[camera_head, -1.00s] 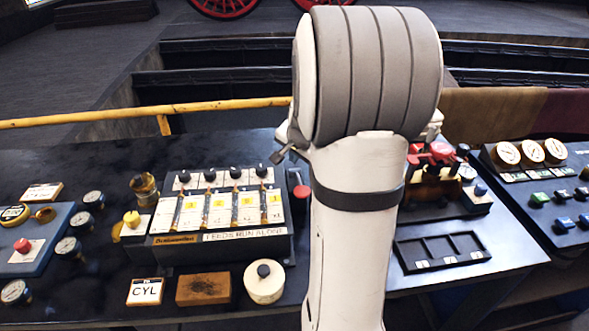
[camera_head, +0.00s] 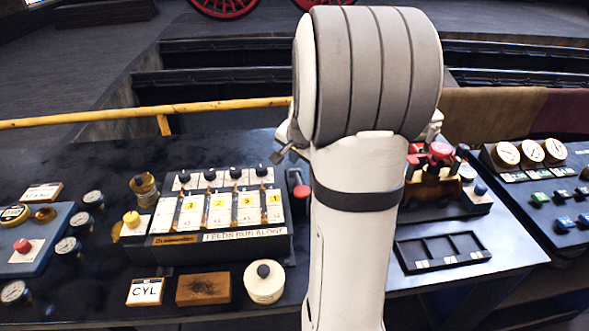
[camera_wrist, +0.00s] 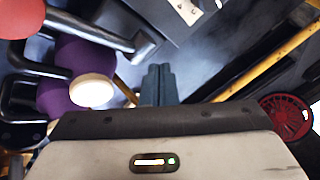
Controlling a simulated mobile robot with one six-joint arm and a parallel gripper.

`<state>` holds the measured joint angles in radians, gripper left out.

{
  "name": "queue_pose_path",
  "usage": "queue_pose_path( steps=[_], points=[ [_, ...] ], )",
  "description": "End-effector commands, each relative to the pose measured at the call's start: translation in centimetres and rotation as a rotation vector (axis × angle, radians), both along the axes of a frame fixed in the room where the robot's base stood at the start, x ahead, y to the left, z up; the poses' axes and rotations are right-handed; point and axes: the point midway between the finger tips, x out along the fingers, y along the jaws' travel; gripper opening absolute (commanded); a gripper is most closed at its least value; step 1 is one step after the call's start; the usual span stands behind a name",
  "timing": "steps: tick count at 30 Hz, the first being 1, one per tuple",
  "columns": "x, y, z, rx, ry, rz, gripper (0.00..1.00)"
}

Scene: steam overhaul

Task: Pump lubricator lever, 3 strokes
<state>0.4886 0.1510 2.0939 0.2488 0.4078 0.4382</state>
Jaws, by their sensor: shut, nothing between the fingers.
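The lubricator (camera_head: 170,254) is a dark box with several sight feeds and a "FEEDS RUN ALONE" label, left of my arm in the head view. A short lever with a red knob (camera_head: 301,191) stands at its right side, close beside my arm. In the wrist view my gripper (camera_wrist: 158,85) has its two dark fingers together, with nothing between them. A red rounded part (camera_wrist: 15,15) shows at that view's top left corner. I cannot tell whether it is the lever knob. In the head view my arm hides most of the gripper, so its distance from the lever is unclear.
Right of my arm stands a fixture with red handles (camera_head: 438,151), and a dark empty tray (camera_head: 440,252) before it. A cream round pot (camera_head: 264,283), a brown block (camera_head: 203,289) and a CYL sign (camera_head: 145,291) line the front. A yellow rail (camera_head: 140,113) runs behind.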

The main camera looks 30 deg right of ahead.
Motion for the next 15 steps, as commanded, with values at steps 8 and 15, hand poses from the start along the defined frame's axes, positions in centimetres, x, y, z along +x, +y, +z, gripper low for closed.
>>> queue_pose_path(
  steps=[8,15],
  points=[
    [-0.17,0.07,-0.75,0.0,0.0,0.0,0.0],
    [-0.23,0.09,-0.77,0.0,0.0,0.0,0.0]
  ],
)
